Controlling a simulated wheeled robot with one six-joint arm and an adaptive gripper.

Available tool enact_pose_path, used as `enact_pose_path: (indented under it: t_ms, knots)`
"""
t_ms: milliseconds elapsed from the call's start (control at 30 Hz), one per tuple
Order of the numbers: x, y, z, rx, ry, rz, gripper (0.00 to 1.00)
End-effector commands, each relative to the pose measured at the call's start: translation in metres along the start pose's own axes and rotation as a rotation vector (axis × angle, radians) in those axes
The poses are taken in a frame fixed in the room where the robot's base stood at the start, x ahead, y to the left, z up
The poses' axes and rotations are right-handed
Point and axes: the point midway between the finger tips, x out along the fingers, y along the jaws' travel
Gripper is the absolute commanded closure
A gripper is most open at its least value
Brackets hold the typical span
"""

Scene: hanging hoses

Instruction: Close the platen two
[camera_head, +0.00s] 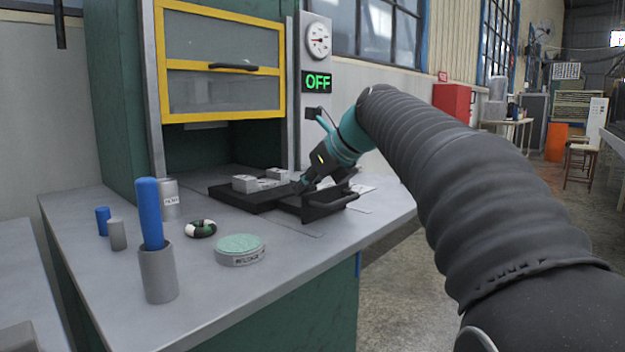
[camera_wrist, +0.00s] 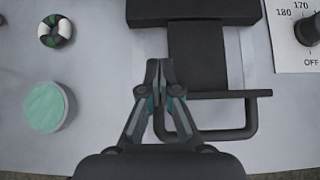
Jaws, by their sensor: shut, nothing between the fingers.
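A black sliding platen with a bar handle (camera_head: 333,207) sticks out toward the front right of the grey bench, under the press. It also shows in the wrist view as a dark plate (camera_wrist: 197,55) with a U-shaped handle (camera_wrist: 251,122). Which numbered platen this is, I cannot tell. My gripper (camera_head: 302,187) is shut and empty, low over the bench by the platen. In the wrist view the closed fingertips (camera_wrist: 159,66) are just left of the plate, and the gripper hides the handle's left end. I cannot tell whether they touch.
Grey blocks (camera_head: 262,180) sit behind the platen. A yellow-framed guard (camera_head: 222,62) is raised above, beside a green OFF display (camera_head: 317,82). A round green-topped tin (camera_head: 240,249), a striped ring (camera_head: 201,228) and a blue rod in a grey cup (camera_head: 158,273) stand left.

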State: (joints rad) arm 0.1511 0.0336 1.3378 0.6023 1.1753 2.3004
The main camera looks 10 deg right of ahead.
Motion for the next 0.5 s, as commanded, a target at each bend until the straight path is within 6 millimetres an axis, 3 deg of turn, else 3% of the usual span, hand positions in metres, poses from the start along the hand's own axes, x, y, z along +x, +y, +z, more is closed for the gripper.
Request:
enact_pose_path:
  t_ms: [200,500]
  knots:
    - [0.043,0.001,-0.001,-0.002,0.002,0.003,1.00]
    - [0.067,0.001,0.023,-0.003,0.000,0.000,1.00]
